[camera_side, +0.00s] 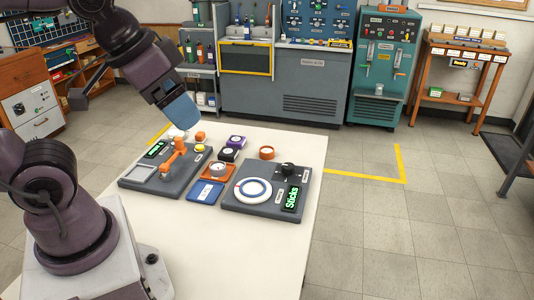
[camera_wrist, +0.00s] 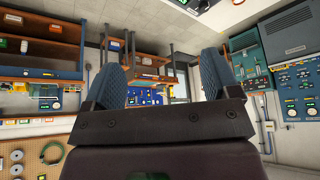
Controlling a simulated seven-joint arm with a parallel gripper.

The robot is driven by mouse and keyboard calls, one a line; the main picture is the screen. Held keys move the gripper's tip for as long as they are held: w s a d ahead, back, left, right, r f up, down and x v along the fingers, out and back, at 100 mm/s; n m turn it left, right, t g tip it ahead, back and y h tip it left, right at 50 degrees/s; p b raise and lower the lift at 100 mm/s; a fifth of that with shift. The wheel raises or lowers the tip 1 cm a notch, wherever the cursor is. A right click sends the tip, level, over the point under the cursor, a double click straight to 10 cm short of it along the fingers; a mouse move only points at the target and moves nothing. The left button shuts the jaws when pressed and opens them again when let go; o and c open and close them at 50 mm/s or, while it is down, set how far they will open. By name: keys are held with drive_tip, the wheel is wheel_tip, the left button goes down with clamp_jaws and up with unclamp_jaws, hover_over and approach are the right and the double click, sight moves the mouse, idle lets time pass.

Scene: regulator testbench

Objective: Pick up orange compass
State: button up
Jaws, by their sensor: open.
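An orange square piece with a round pale dial (camera_side: 217,171) lies on the white table, between two dark panels, and looks most like the orange compass. A round orange piece (camera_side: 267,153) sits further back to its right; at this size I cannot tell for certain which is the compass. My gripper (camera_side: 181,112) is in the air above the table's back left, up and left of both, touching neither. Its blue fingers also show in the wrist view (camera_wrist: 160,80), spread apart with nothing between them. The wrist view shows the room, not the tabletop pieces.
The left dark panel (camera_side: 140,182) carries an orange lever-like fixture (camera_side: 172,158). The right panel (camera_side: 285,207) holds a white round dial and a black knob. An orange block (camera_side: 200,136), purple piece (camera_side: 236,141) and blue piece (camera_side: 205,192) are close by. The table's front (camera_side: 220,260) is clear.

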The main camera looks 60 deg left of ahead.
wheel_tip(320, 180, down, 3)
drive_tip(key=w+a+g, duration=0.2)
drive_tip(key=n+y, duration=0.3)
drive_tip(key=n, duration=0.4)
approach(267, 149)
drive_tip(key=shift+t, duration=0.3)
drive_tip(key=x, duration=0.9)
drive_tip(key=shift+s+f, duration=0.3)
drive_tip(key=c, duration=1)
